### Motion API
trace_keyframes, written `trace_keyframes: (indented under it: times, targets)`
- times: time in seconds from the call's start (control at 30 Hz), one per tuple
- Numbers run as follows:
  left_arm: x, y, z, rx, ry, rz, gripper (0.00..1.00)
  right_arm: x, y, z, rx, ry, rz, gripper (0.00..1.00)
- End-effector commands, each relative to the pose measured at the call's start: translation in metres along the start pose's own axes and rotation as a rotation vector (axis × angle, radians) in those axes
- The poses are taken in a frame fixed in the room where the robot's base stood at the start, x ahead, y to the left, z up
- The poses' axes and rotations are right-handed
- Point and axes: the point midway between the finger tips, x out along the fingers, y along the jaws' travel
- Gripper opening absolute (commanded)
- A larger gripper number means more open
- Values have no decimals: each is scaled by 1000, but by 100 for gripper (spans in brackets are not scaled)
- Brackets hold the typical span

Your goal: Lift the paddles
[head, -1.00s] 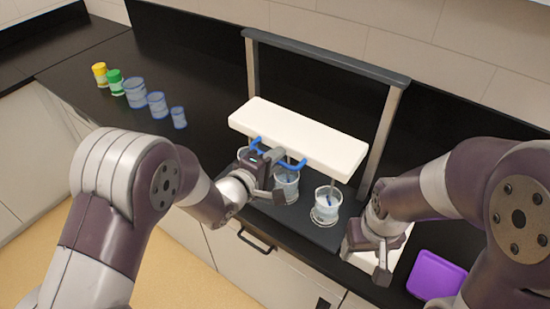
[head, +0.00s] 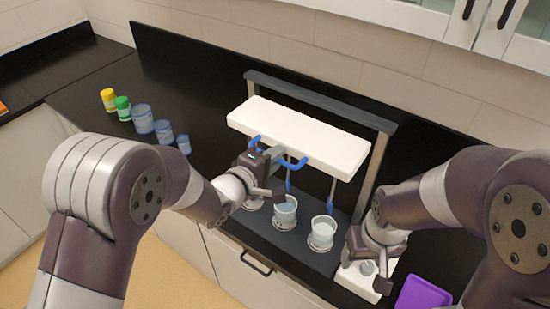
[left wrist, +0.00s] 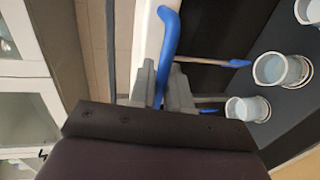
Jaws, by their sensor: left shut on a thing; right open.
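A white stirrer head (head: 300,135) hangs between two posts over a row of beakers. A blue handle (head: 297,163) runs along its front. My left gripper (head: 276,158) is shut on this handle, which also shows between the fingers in the left wrist view (left wrist: 169,45). Blue-tipped paddles hang from the head: the middle paddle (head: 289,187) and right paddle (head: 330,207). Their tips are above the middle beaker (head: 285,213) and right beaker (head: 321,234). A left beaker (head: 253,204) is mostly hidden by my gripper. My right gripper (head: 367,266) is open and empty.
A white box (head: 363,283) lies under my right gripper, with a purple tray (head: 423,295) beside it. A yellow jar (head: 109,100), green jar (head: 123,109) and several blue containers (head: 143,119) stand on the left counter. Black counter between them and the stirrer is clear.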

Motion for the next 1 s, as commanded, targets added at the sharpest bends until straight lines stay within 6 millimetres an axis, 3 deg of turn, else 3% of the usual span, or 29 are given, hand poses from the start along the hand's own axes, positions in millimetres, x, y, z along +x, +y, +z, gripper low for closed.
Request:
trace_keyframes:
  times: [0.1,0.13,0.17,0.67,0.83,1.0]
  targets:
    - [1,9,-1,5,2,23,0,0,0,0,0,0,0,64]
    - [1,9,-1,5,2,24,24,0,0,0,0,0,0,64]
    - [1,10,-1,5,2,25,33,0,0,0,0,0,0,64]
    - [-1,4,-1,3,1,13,33,2,0,0,0,0,0,64]
    - [-23,2,-1,4,3,15,33,11,0,1,0,0,0,64]
    - [-65,2,-2,4,6,16,33,20,0,2,0,0,0,64]
